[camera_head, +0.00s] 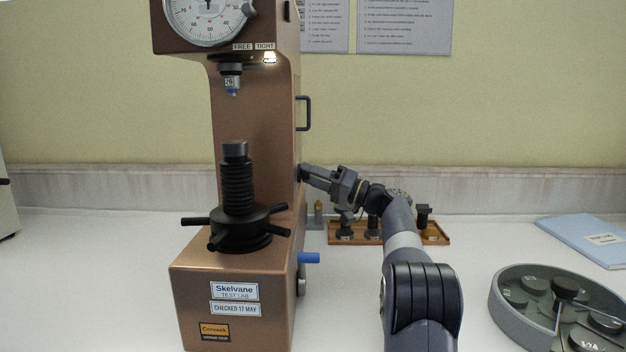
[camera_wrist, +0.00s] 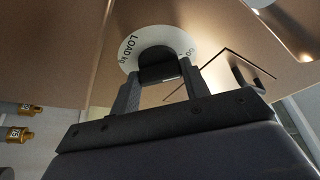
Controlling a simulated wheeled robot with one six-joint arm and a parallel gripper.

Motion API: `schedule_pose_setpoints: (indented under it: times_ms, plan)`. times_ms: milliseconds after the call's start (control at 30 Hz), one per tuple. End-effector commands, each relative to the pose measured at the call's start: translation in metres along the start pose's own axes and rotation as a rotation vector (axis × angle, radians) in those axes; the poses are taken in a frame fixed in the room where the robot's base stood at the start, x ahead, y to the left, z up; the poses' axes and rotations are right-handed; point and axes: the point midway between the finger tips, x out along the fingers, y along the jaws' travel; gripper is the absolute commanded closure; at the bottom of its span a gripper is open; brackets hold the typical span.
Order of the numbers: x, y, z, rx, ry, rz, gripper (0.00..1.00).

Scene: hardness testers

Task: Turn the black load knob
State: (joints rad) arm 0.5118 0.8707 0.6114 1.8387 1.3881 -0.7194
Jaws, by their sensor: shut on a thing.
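The black load knob (camera_wrist: 158,66) sits at the centre of a white dial ring (camera_wrist: 130,48) marked "LOAD kg" on the tester's brown side. In the wrist view my gripper (camera_wrist: 160,84) has one finger on each side of the knob and is shut on it. In the head view my gripper (camera_head: 306,173) reaches the right side of the bronze-brown hardness tester (camera_head: 255,120); the knob's face and dial are hidden there. The ring's other markings are only partly readable.
A black handle (camera_head: 304,114) stands out above my gripper. A blue-tipped lever (camera_head: 309,258) sticks out lower down. A wooden tray (camera_head: 436,236) with several parts lies behind my arm. A round divided case (camera_head: 500,300) and a blue booklet (camera_head: 585,240) are at right.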

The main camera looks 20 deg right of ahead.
Motion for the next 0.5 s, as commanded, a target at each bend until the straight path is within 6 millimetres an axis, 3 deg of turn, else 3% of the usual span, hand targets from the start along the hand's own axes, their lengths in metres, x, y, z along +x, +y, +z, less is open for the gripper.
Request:
schedule_pose_setpoints:
  times_ms: [267, 300, 500]
  plan:
    - [-0.0005, 0.0015, 0.0012, -0.001, -0.003, 0.002, 0.79]
    - [-0.0005, 0.0015, 0.0012, -0.001, -0.003, 0.002, 0.54]
    - [-0.0003, 0.0009, 0.0006, -0.001, -0.002, 0.001, 0.38]
